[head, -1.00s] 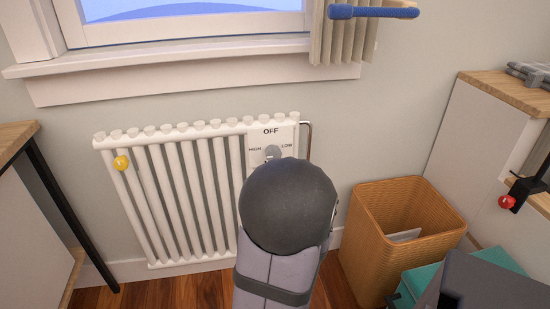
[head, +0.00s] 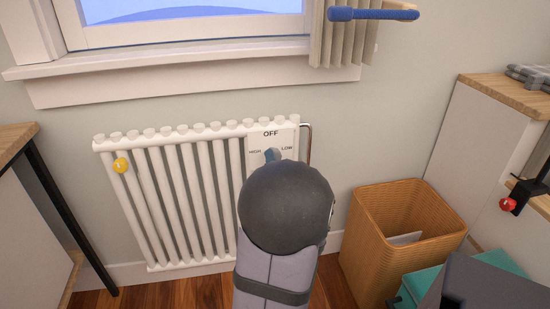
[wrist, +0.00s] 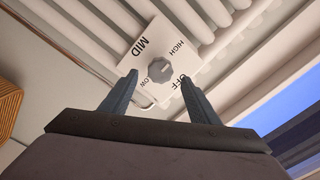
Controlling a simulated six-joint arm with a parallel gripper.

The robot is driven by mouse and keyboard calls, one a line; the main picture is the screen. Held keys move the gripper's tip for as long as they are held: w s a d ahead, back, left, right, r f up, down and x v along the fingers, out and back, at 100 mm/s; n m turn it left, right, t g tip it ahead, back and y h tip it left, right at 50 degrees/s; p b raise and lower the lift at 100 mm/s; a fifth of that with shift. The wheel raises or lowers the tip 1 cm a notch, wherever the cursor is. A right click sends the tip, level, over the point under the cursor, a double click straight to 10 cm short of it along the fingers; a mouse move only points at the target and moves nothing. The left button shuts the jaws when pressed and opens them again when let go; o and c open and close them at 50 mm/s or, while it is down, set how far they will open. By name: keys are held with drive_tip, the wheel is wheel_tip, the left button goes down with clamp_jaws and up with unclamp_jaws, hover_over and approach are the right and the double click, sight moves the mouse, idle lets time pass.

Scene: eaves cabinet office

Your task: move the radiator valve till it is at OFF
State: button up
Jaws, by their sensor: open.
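The radiator valve is a grey faceted knob (wrist: 161,69) on a white dial plate (wrist: 172,48) marked MID, HIGH, OFF and LOW in the wrist view. I cannot make out clearly which mark it points at. In the head view the plate (head: 283,137) shows OFF at its top, HIGH at left and LOW at right; my dark arm hides its lower part. My gripper (wrist: 157,77) is open, with one blue-grey finger on each side of the knob in the picture. I cannot tell whether the fingers touch it.
A wicker basket (head: 375,235) stands to the right. A window sill (head: 180,68) runs above, and a desk (head: 15,140) is at left.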

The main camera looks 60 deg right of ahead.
drive_tip(key=shift+b+x, duration=0.6)
drive_tip(key=shift+x, duration=2.1)
drive_tip(key=c, duration=1)
